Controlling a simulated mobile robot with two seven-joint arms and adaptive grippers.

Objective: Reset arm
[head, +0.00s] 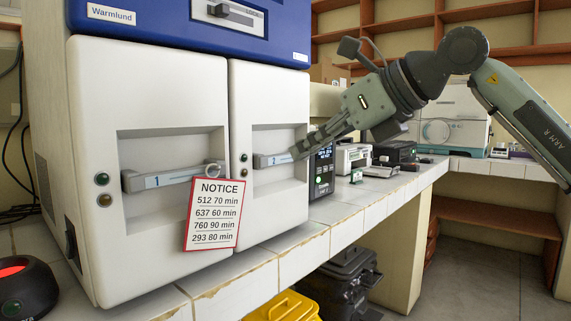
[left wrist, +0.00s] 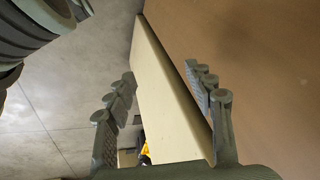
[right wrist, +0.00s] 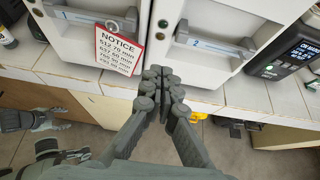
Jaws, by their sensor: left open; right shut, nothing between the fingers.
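My right gripper (head: 297,152) comes in from the right in the head view. Its tip overlaps the end of the right door's handle (head: 272,160), labelled 2. In the right wrist view the right gripper (right wrist: 160,78) has its fingers together with nothing between them, and handle 2 (right wrist: 215,43) shows apart from them. My left gripper is outside the head view. In the left wrist view the left gripper (left wrist: 160,80) has its fingers spread, with a cream panel (left wrist: 170,100) seen between them. Whether it touches the panel cannot be told.
The white incubator (head: 150,90) has both doors shut. A notice sign (head: 213,215) hangs from the left handle (head: 165,178). Instruments, including a black display box (head: 322,170), line the tiled bench (head: 300,245). A yellow bin (head: 285,305) and black bin (head: 345,280) stand below.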

